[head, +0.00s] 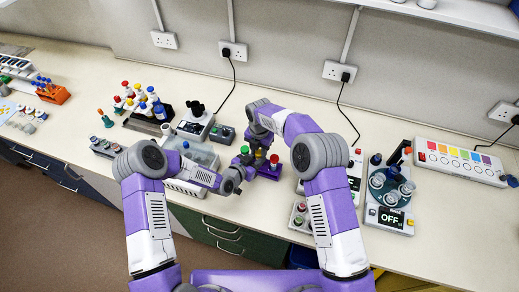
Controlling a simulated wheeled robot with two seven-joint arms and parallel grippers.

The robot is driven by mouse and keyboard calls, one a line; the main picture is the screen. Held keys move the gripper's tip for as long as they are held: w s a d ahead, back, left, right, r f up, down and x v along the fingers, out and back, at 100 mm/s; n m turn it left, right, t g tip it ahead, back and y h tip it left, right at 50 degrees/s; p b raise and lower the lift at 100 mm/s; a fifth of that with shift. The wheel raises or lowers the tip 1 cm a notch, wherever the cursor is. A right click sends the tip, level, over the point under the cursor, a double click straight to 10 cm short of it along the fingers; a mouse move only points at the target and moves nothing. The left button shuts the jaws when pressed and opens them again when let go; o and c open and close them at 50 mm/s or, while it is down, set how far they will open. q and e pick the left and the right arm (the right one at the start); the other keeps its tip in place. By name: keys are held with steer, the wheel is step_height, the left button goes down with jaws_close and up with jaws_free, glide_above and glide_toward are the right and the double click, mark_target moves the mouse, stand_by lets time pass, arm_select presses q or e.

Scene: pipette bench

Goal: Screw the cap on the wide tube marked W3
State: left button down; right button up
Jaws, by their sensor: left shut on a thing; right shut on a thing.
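A small purple rack (269,173) stands on the bench at the centre, with a yellow-capped tube (259,154) and a red-capped tube (274,159) in it. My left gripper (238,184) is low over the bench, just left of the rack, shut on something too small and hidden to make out. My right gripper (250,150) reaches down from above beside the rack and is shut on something. A green cap-like piece (244,150) shows close to it; I cannot tell whether it is held. The W3 mark cannot be read on anything.
A rack of colourful bottles (140,103) is at the left, a device reading OFF (390,217) with round wells at the right. A colour-striped panel (459,162) lies further right. Bare bench lies at back right of centre.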

steer(key=shift+s+d+f, duration=0.1)
steer(key=shift+d+f, duration=0.15)
steer(key=shift+f, duration=0.2)
steer(key=shift+r, duration=0.25)
steer(key=shift+a, duration=0.1)
steer(key=shift+s+a+r, duration=0.1)
steer(key=shift+a+r, duration=0.1)
steer(key=shift+r, duration=0.3)
stand_by(0.5)
steer(key=shift+d+f, duration=0.3)
steer(key=shift+f, duration=0.55)
stand_by(0.4)
steer(key=shift+r, duration=0.35)
steer(key=shift+s+a, duration=0.1)
steer(key=shift+a+r, duration=0.2)
steer(key=shift+r, duration=0.25)
stand_by(0.7)
